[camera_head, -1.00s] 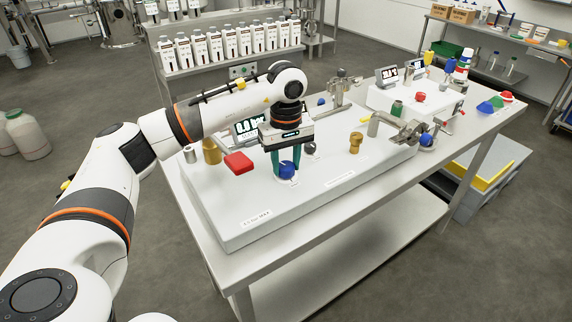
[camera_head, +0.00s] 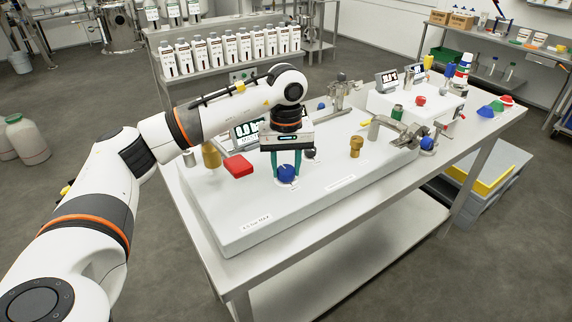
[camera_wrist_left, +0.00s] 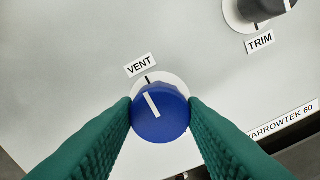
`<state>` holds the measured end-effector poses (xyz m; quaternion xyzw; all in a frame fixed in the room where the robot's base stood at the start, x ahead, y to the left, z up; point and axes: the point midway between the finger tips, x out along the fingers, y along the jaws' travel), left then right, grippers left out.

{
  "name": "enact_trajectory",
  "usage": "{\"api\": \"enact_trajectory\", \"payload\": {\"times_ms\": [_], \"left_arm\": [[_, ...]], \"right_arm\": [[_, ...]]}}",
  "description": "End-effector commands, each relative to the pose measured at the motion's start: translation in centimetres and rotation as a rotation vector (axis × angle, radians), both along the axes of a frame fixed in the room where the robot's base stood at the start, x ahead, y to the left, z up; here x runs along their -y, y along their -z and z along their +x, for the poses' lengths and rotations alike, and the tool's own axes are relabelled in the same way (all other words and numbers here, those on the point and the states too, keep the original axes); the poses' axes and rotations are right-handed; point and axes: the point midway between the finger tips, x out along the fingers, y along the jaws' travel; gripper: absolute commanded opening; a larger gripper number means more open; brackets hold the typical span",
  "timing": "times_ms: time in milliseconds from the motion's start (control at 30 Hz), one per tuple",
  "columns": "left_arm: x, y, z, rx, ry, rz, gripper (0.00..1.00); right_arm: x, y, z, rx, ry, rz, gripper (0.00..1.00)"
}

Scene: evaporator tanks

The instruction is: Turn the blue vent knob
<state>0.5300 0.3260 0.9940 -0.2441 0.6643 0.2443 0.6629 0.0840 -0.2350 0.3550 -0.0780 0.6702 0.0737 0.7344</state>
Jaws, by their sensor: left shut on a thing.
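The blue vent knob (camera_head: 287,173) stands on the white panel top, and it also shows in the left wrist view (camera_wrist_left: 160,113) below a "VENT" label (camera_wrist_left: 140,65). Its white pointer line tilts up and to the left, a little off the dark mark on the plate behind it. My left gripper (camera_head: 287,175) points down at the panel, and its green fingers (camera_wrist_left: 160,115) are shut on the knob from both sides. My right gripper is not in view.
A dark trim knob (camera_wrist_left: 265,8) sits beside the vent knob. A red block-shaped part (camera_head: 238,166), a brass fitting (camera_head: 356,146) and a display (camera_head: 249,134) stand on the same white panel (camera_head: 240,225). The panel's front area is clear.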

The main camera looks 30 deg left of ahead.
Motion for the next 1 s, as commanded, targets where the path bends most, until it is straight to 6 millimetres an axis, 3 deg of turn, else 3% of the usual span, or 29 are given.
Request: {"api": "enact_trajectory", "payload": {"times_ms": [67,100,200,567,667,1000], "left_arm": [[-0.1,-0.5,0.2,0.013,-0.005,-0.001,0.15],[-0.1,-0.5,0.2,0.013,-0.005,0.0,0.44],[-0.1,-0.4,0.2,0.01,-0.004,-0.001,0.59],[0.0,-0.6,0.1,0.005,-0.002,0.0,0.59],[0.0,-1.8,0.1,0.007,-0.002,-0.001,0.59],[-0.1,-9.2,0.1,0.009,-0.003,0.0,0.59]], "right_arm": [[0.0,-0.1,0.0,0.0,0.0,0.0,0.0],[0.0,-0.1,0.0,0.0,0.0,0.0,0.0],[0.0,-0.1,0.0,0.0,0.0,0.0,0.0],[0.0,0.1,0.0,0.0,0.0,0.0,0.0],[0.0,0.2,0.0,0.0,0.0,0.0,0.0],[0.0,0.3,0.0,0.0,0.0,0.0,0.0]]}}
